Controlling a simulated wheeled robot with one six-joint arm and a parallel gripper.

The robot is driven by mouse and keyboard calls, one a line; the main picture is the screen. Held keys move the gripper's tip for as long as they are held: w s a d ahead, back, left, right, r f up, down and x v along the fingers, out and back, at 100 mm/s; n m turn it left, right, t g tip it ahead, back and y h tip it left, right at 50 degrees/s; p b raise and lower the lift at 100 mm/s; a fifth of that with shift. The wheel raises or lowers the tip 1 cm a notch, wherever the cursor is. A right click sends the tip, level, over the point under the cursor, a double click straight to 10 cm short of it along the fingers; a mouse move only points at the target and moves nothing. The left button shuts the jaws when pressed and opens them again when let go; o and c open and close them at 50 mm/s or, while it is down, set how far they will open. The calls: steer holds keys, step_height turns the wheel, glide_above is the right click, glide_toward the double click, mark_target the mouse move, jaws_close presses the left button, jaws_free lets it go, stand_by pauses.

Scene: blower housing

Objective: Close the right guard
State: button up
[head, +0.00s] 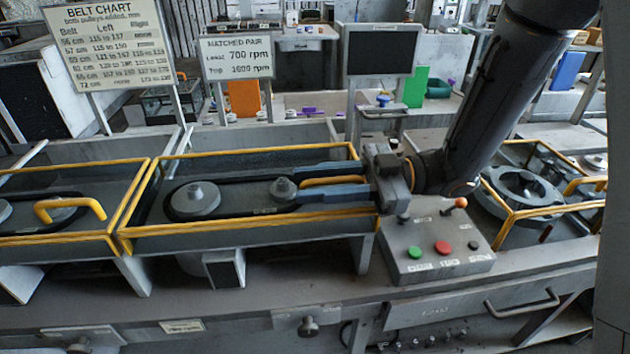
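A yellow-framed guard (240,231) lies about level over the middle bay, with two pulleys and a dark belt showing inside. Its yellow handle (335,181) is near the bay's right end. My gripper (293,183) reaches over this bay from the right. Its two blue-grey fingers stand apart, one on each side of the handle in the picture; contact cannot be made out. Another yellow-framed guard (508,228) is at the far right, around a round blower part (525,187), with its own yellow handle (585,186). A third guard (110,240) lies over the left bay.
A control box (435,262) with green and red buttons and an orange-tipped lever stands below my wrist. A dark screen (381,52), a belt chart (108,42) and an rpm sign (237,57) stand behind the bays. The bench front edge is clear.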

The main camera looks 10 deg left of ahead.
mark_target(361, 178)
steer(key=b+v, duration=0.2)
steer(key=v, duration=0.5)
steer(key=shift+w+d, duration=0.1)
steer(key=shift+d, duration=0.3)
